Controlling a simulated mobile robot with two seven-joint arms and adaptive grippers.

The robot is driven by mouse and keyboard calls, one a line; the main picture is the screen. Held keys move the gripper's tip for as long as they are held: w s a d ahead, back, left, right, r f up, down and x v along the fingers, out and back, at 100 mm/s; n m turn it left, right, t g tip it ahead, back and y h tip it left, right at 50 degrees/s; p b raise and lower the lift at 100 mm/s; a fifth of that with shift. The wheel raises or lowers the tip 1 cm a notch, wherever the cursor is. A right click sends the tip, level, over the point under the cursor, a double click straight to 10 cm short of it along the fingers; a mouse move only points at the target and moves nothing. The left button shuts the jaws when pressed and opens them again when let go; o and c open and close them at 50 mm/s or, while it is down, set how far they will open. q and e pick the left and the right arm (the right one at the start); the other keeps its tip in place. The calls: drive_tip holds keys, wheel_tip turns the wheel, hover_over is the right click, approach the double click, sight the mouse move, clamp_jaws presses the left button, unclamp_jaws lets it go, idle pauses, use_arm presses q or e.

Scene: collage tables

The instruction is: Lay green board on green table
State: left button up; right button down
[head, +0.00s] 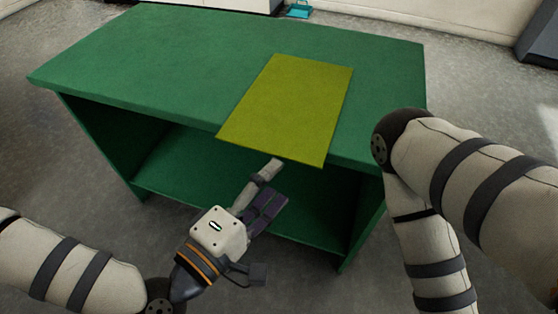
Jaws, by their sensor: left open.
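A flat yellow-green board (290,105) lies on top of the green table (150,55). It is turned at an angle to the table, and its near end sticks out past the table's front edge. My left gripper (277,182) is open and empty, just in front of the table and near the board's overhanging end. One light finger and one dark finger show apart, and neither appears to hold the board. My right arm is at the right, but its gripper is outside the picture.
The table has an open lower shelf (185,172) under its top. The left and far right parts of the tabletop are bare. A small teal object (299,10) is on the floor behind. A dark grey object (540,40) stands at the far right.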

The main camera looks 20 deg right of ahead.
use_arm(q)
drive_tip(key=shift+s+a, duration=0.2)
drive_tip(key=shift+s, duration=0.05)
drive_tip(key=r+p, duration=0.1)
drive_tip(key=s+a+r+p, duration=0.1)
drive_tip(key=r, duration=0.1)
drive_tip(key=s+r+p, duration=0.1)
drive_tip(key=r, duration=0.1)
drive_tip(key=shift+s+a+p, duration=0.25)
drive_tip(key=shift+a+p, duration=0.05)
drive_tip(key=shift+a, duration=0.05)
use_arm(e)
drive_tip(key=shift+t, duration=0.5)
drive_tip(key=v, duration=0.2)
drive_tip(key=w+v, duration=0.1)
drive_tip(key=v, duration=0.1)
